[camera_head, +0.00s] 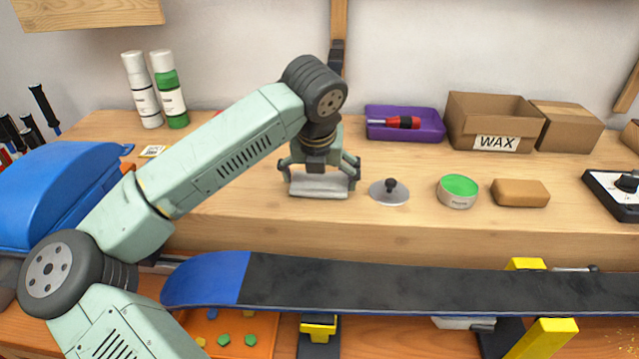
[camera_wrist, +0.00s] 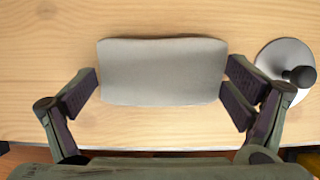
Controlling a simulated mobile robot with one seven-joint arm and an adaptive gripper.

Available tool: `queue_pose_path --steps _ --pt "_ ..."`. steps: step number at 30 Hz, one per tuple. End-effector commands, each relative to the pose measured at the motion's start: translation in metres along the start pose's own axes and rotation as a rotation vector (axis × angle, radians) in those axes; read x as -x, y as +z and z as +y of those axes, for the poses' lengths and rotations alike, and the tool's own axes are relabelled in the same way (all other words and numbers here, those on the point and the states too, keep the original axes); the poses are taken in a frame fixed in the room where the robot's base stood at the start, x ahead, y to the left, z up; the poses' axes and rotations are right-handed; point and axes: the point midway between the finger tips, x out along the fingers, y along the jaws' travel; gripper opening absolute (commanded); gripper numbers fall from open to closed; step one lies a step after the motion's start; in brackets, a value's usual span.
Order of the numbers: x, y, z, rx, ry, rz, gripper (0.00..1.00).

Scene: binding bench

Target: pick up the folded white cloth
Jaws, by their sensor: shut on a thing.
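The folded white cloth (camera_head: 320,187) is a pale, flat rectangle at the middle of the wooden bench in the head view. It also shows in the wrist view (camera_wrist: 162,72), lying between my fingers. My gripper (camera_head: 322,174) points down over it, with one finger at each short end. In the wrist view my gripper (camera_wrist: 164,84) is shut on the cloth, its dark pads against the left and right ends. The cloth is at or very near the bench top; I cannot tell whether there is a gap below it.
A grey disc with a black knob (camera_head: 390,191) stands close right of the cloth. A green-topped tin (camera_head: 458,192) and a brown block (camera_head: 521,193) are farther right. A purple tray (camera_head: 405,131) and WAX box (camera_head: 494,122) stand behind.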

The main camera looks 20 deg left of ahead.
Motion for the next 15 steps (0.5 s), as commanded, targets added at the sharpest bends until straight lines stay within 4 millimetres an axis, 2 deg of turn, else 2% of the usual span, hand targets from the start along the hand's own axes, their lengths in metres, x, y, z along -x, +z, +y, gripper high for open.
queue_pose_path --steps 4,11,15 --pt "0.0 0.0 0.0 0.0 0.0 0.0 0.72" --pt "0.002 0.001 0.0 0.0 0.001 -0.001 0.72" --pt "0.014 0.007 0.0 0.001 0.002 -0.004 0.72"
